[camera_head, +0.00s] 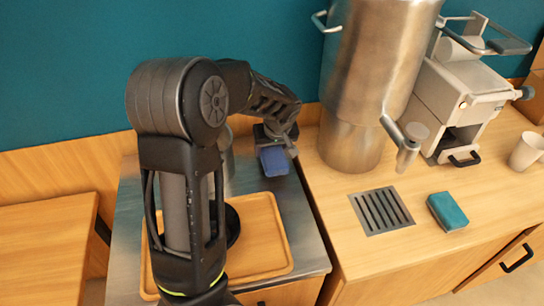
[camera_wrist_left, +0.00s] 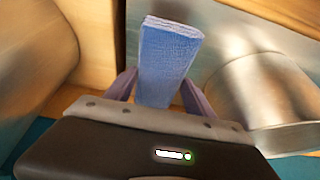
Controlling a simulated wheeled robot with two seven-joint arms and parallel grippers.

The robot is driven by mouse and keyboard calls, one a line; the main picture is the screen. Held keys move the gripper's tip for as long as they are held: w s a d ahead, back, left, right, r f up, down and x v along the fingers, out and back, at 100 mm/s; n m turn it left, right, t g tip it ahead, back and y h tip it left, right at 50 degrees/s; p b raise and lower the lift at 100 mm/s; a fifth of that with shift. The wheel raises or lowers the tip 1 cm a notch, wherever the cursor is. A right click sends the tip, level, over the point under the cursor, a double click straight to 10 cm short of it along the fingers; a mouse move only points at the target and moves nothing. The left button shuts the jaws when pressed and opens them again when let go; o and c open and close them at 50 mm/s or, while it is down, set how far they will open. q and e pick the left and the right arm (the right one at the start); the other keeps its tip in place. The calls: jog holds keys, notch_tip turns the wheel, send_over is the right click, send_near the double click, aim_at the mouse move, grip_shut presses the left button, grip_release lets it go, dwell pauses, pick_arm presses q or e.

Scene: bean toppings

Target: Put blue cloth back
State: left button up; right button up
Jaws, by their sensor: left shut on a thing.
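The blue cloth (camera_head: 273,160) is a folded block over the back right part of the metal worktop (camera_head: 299,215). My left gripper (camera_head: 274,147) is shut on it, and the arm reaches across from the front. In the left wrist view, the cloth (camera_wrist_left: 168,60) sits between the two fingers (camera_wrist_left: 160,98) and sticks out past them. I cannot tell whether the cloth touches the worktop. My right gripper is not in view.
A wooden tray (camera_head: 268,235) lies on the worktop, partly behind my arm. A tall metal urn (camera_head: 362,90) stands right of the cloth. A drain grate (camera_head: 381,210), a teal block (camera_head: 447,212), a grey machine (camera_head: 468,95) and a cup (camera_head: 526,151) are further right.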

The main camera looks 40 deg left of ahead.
aim_at(273, 154)
pick_arm(q)
notch_tip(273, 154, down, 4)
jog(key=shift+r+p, duration=0.25)
jog(key=shift+p, duration=0.1)
jog(key=shift+f, duration=0.1)
jog(key=shift+f+b, duration=0.2)
jog(key=shift+b, duration=0.15)
jog(key=o, duration=1.3)
jog(key=shift+r, duration=0.1)
